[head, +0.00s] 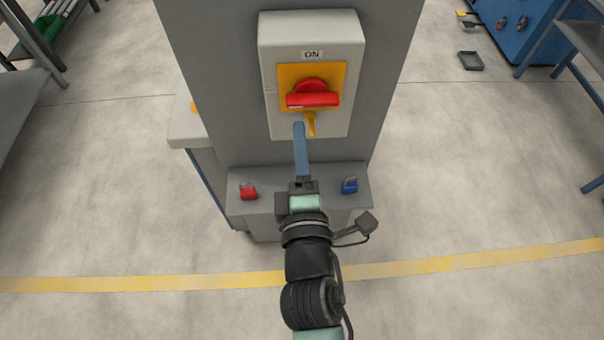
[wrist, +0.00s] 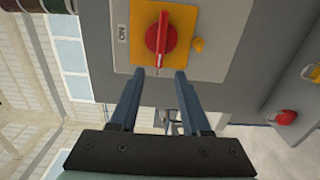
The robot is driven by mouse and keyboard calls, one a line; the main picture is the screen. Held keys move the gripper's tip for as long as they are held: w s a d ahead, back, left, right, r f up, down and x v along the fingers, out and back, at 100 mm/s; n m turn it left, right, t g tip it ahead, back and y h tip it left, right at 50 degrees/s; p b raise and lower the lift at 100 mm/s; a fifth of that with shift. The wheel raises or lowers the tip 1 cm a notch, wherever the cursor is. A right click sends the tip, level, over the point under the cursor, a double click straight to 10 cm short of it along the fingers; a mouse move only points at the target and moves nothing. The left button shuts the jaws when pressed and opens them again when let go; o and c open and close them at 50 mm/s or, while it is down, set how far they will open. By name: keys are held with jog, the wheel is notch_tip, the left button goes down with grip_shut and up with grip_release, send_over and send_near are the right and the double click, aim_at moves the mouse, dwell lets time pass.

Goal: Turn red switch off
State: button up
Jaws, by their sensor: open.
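The red switch (head: 313,94) is a rotary handle on a yellow plate (head: 286,75), on a light grey box with the label "ON" above it. Its bar lies horizontal in the head view. In the wrist view the red switch (wrist: 160,40) shows rotated, with its bar running up and down between the line of my fingers. My gripper (head: 299,126) is just below the switch in the head view. In the wrist view my gripper (wrist: 160,73) is open and empty, its two blue fingertips short of the handle and apart from it.
A yellow tab (head: 311,124) hangs under the switch, close to my fingers. A red padlock (head: 248,191) and a blue padlock (head: 349,185) sit on the grey ledge (head: 270,178) below.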

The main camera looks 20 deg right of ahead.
jog(key=shift+b+v, duration=0.75)
jog(key=shift+v, duration=1.7)
